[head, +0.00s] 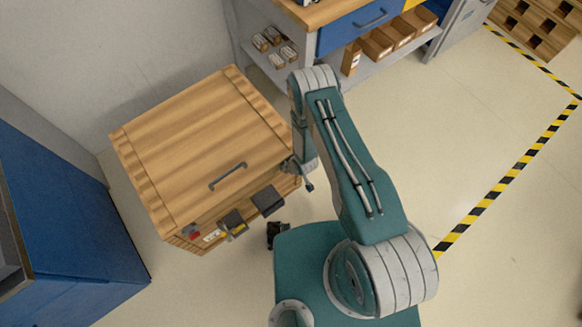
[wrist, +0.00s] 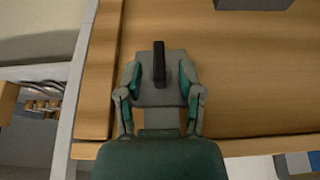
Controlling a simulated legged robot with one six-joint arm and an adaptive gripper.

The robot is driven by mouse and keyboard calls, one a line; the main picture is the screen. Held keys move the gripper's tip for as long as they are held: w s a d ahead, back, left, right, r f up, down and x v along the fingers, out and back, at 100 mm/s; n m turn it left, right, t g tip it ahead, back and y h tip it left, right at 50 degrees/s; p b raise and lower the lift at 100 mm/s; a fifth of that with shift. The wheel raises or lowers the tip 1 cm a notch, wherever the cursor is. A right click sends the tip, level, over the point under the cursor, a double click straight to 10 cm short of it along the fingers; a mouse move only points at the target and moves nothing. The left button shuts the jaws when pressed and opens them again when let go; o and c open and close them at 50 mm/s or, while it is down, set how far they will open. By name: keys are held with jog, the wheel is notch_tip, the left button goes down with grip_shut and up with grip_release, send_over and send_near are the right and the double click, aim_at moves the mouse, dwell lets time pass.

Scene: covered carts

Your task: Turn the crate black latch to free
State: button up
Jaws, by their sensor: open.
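The wooden crate (head: 205,145) stands left of my arm in the head view, with a grey handle on its lid. In the wrist view its wooden face (wrist: 255,75) fills much of the picture. A black upright bar, which looks like the black latch (wrist: 159,60), stands in front of a grey plate. My gripper (wrist: 160,76) is open, with one finger on each side of the bar; I cannot tell whether they touch it. In the head view my gripper (head: 303,177) is at the crate's right front corner, and the latch there is hidden.
Dark boxes (head: 268,200) and small red, white and yellow parts sit along the crate's front. A blue cabinet (head: 65,220) stands at the left. A workbench (head: 345,12) with boxed shelves stands behind. The floor on the right is clear up to striped tape.

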grip_shut()
jog(key=shift+s+t, duration=0.1)
jog(key=shift+t, duration=0.2)
jog(key=shift+s+a+f+n+t+h, duration=0.25)
jog(key=shift+n+t+h, duration=0.4)
jog(key=shift+t+h, duration=1.15)
jog(key=shift+s+a+f+n+t+h, duration=0.1)
jog(key=shift+a+f+n+t+h, duration=0.4)
jog(key=shift+t+h, duration=1.25)
jog(key=shift+s+d+f+n+t+h, duration=0.15)
jog(key=shift+n+t+h, duration=0.95)
jog(key=shift+h, duration=1.05)
jog(key=shift+a+t, duration=0.1)
jog(key=shift+t, duration=0.15)
grip_release()
jog(key=shift+w, duration=0.1)
